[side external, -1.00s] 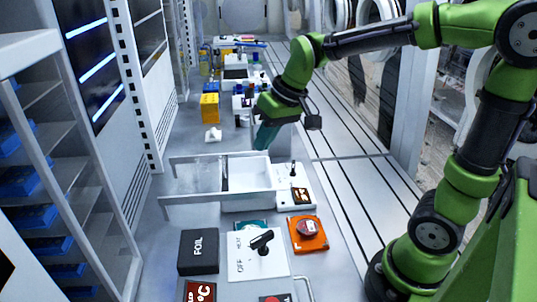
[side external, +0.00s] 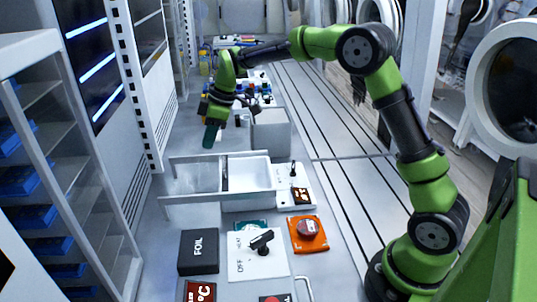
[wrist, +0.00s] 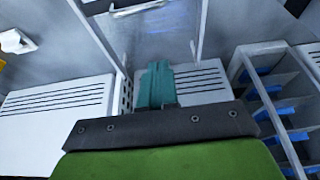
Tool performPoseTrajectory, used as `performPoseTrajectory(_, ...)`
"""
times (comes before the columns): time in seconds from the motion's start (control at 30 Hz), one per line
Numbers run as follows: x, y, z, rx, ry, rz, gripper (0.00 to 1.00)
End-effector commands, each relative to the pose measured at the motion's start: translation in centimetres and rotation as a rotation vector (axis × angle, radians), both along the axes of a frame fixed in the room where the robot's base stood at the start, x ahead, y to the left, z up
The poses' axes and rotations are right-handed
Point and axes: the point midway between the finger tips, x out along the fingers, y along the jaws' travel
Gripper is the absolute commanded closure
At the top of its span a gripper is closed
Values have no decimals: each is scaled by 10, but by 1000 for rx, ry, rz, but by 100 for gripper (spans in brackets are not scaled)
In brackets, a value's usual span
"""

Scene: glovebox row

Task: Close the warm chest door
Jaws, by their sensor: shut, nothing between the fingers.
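The warm chest looks to be the open-topped white box (side external: 248,174) in the middle of the bench. A clear panel (side external: 195,177), which looks like its door, sits to the left between two long rails, leaving the white interior uncovered. In the wrist view a see-through panel (wrist: 150,40) appears at the top. My gripper (side external: 210,137) is just behind the panel's far rail, with teal fingers pointing down; they look shut and empty. The fingers also show in the wrist view (wrist: 158,82). Whether they touch the panel or rail cannot be told.
A grey box (side external: 271,130) stands behind the chest, beneath my arm. In front are a black FOIL box (side external: 198,251), a white switch plate (side external: 258,255) and an orange plate (side external: 307,234). A shelf rack (side external: 65,190) stands left. Bench left of the rails looks clear.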

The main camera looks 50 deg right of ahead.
Motion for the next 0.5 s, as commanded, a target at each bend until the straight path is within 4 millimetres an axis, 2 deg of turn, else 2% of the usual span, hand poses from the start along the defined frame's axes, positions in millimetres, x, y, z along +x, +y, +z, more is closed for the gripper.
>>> performPoseTrajectory(0.1, 6, 7, -27, 0, 5, 1, 100)
performPoseTrajectory(0.3, 14, 15, -63, 0, 3, -3, 100)
performPoseTrajectory(0.5, -6, -6, -65, 0, 0, -4, 100)
